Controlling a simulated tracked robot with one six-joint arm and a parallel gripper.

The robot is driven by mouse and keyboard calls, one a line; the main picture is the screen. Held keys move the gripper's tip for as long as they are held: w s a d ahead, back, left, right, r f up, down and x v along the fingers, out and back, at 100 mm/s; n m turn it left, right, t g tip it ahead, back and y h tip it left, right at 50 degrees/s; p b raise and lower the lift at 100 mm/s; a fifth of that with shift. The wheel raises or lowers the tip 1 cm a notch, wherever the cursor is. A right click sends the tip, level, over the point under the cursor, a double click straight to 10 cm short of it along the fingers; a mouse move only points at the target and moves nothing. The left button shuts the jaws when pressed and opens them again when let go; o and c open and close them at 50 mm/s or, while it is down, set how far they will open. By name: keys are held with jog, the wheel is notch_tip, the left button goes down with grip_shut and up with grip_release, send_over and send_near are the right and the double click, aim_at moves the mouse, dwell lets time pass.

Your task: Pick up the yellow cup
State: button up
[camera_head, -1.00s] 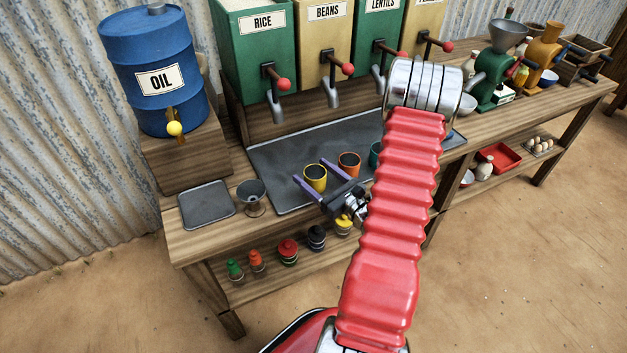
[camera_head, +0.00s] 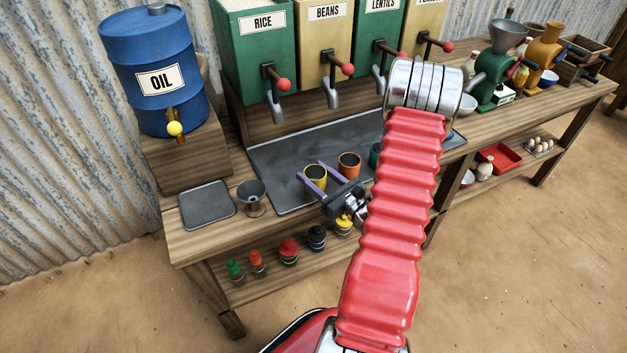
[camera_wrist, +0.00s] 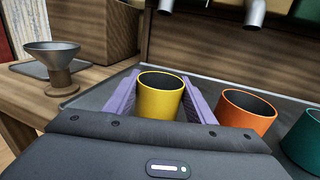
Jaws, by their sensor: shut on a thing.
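The yellow cup (camera_head: 316,176) stands upright on the dark tray under the dispensers, with its dark inside facing up. In the wrist view the yellow cup (camera_wrist: 160,96) sits between the two purple fingers of my gripper (camera_wrist: 160,84). My gripper (camera_head: 313,177) reaches in low from the front, with one finger on each side of the cup, and is shut on it. The cup's lower part is partly hidden by the gripper body in the wrist view. I see no clear gap between the cup and the tray.
An orange cup (camera_wrist: 247,112) stands close right of my right finger, and a teal cup (camera_wrist: 302,142) stands beyond it. A metal funnel (camera_head: 251,197) is to the left. Dispenser spouts (camera_head: 332,95) hang above the back of the tray (camera_head: 278,160).

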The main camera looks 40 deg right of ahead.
aim_at(314, 172)
jog(key=shift+r, duration=0.1)
jog(key=shift+r, duration=4.9)
jog(key=w+a+n+y, duration=0.1)
jog(key=w+a, duration=0.5)
jog(key=a, duration=1)
jog(key=w+a+r+n+y, duration=0.1)
jog(key=w+a+y, duration=0.3)
jog(key=a, duration=1.1)
jog(key=shift+w+a+n+g+y, duration=0.3)
jog(key=shift+w+a+n+g, duration=0.1)
jog(key=shift+w+n, duration=0.45)
jog(key=shift+r, duration=0.1)
